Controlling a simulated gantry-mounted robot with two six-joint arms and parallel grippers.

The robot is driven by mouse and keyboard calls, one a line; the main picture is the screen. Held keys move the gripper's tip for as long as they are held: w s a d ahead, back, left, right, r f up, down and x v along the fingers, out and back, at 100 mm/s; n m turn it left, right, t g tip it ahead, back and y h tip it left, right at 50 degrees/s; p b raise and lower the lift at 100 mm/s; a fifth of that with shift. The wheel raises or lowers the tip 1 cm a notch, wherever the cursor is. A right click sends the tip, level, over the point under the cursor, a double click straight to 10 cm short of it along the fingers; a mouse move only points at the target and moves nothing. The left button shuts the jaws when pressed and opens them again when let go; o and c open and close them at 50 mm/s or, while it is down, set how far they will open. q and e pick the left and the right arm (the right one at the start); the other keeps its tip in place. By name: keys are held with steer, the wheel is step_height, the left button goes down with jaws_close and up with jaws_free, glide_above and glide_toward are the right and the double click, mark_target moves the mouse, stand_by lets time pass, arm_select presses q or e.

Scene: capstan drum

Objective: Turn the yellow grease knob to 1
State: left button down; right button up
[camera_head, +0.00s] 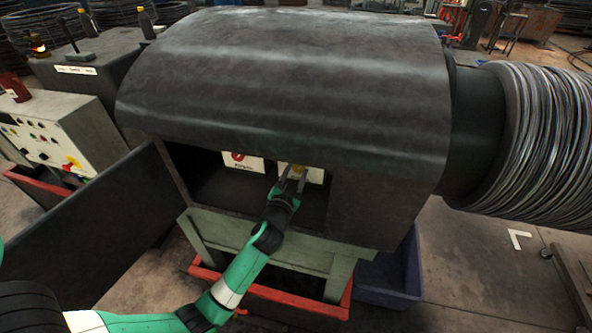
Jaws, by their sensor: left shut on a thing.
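The yellow grease knob (298,170) is inside the opening of the dark drum housing (290,75), on a white plate (315,175). My left gripper (292,178) reaches into the opening from below and is shut on the knob. Its fingers hide part of the knob and the plate, so I cannot read the knob's setting. A second white plate with a red round mark (240,160) is to the left of it. My right gripper is not in view.
The housing's top edge overhangs the opening, and an open dark door panel (115,225) stands at its left. A control box (60,130) is further left. A wire coil (550,140) is at the right. Red (340,309) and blue (392,275) bins sit below.

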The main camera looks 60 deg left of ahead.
arm_select(q)
steer(key=m+p, duration=0.1)
steer(key=m, duration=0.4)
steer(key=shift+r+p, duration=0.1)
steer(key=shift+p, duration=0.25)
steer(key=m+p, duration=0.1)
steer(key=m, duration=0.3)
steer(key=shift+w+d+m+g, duration=0.1)
steer(key=shift+m+g, duration=0.2)
steer(key=shift+m, duration=0.1)
steer(key=shift+c, duration=1.7)
jaws_free()
steer(key=f+v, duration=0.1)
steer(key=v, duration=1)
steer(key=shift+s+d+r+p, duration=0.2)
steer(key=shift+d+r+p, duration=0.05)
steer(key=shift+p, duration=0.05)
